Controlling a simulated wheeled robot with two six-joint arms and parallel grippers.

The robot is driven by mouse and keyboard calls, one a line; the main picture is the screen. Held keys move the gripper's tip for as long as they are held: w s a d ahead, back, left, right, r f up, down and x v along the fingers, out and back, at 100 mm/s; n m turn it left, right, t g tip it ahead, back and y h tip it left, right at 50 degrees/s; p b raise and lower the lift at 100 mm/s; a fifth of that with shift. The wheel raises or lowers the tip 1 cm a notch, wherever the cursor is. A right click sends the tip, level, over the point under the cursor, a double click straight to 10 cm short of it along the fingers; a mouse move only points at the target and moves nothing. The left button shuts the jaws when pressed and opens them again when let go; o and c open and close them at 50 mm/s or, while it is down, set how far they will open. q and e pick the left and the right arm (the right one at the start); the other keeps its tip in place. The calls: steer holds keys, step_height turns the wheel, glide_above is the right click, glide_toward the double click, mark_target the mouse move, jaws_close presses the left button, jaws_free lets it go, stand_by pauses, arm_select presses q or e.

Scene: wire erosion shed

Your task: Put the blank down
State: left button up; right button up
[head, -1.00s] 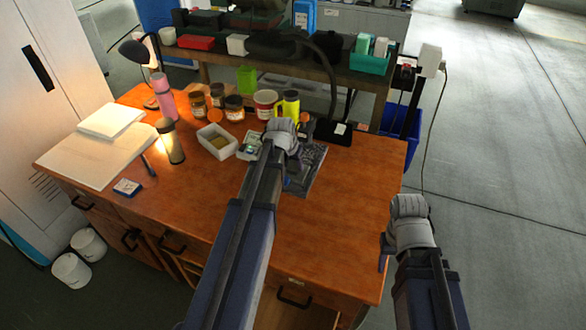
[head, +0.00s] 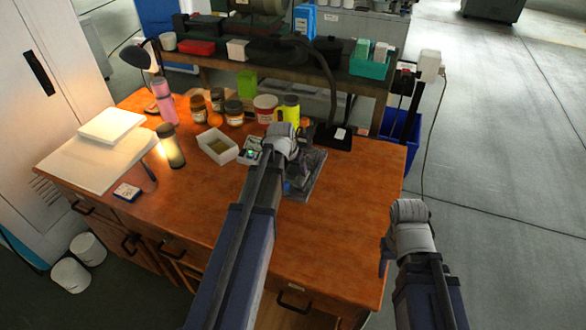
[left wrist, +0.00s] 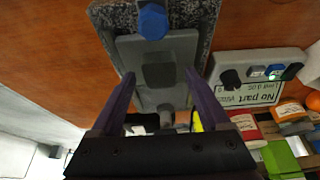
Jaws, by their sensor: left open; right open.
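A grey fixture (left wrist: 187,47) with a blue knob (left wrist: 153,21) sits on a speckled grey slab (left wrist: 101,14) on the wooden desk; the slab also shows in the head view (head: 313,172). A small darker grey block (left wrist: 159,76), which looks like the blank, lies against the fixture. My left gripper (left wrist: 160,74) is open, with one purple finger on each side of this block and gaps visible. In the head view my left wrist hides the block. My right gripper (head: 384,256) is open and empty beyond the desk's right edge.
A pale control box (left wrist: 262,72) with a sign stands beside the slab. The desk's front right (head: 335,245) is clear.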

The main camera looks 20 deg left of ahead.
arm_select(q)
steer(key=p+v, duration=1.1)
steer(key=v, duration=0.1)
steer(key=shift+r, duration=0.1)
steer(key=s+d+m+g, duration=0.2)
steer(key=s+d, duration=0.6)
steer(key=d, duration=0.4)
steer(key=s+d+f+m+g+y, duration=0.1)
steer(key=s+d+m+g, duration=0.1)
steer(key=s+d, duration=0.6)
steer(key=d+g, duration=0.1)
steer(key=d, duration=0.4)
steer(key=shift+s+f, duration=0.3)
steer(key=shift+s, duration=0.05)
steer(key=shift+s, duration=0.15)
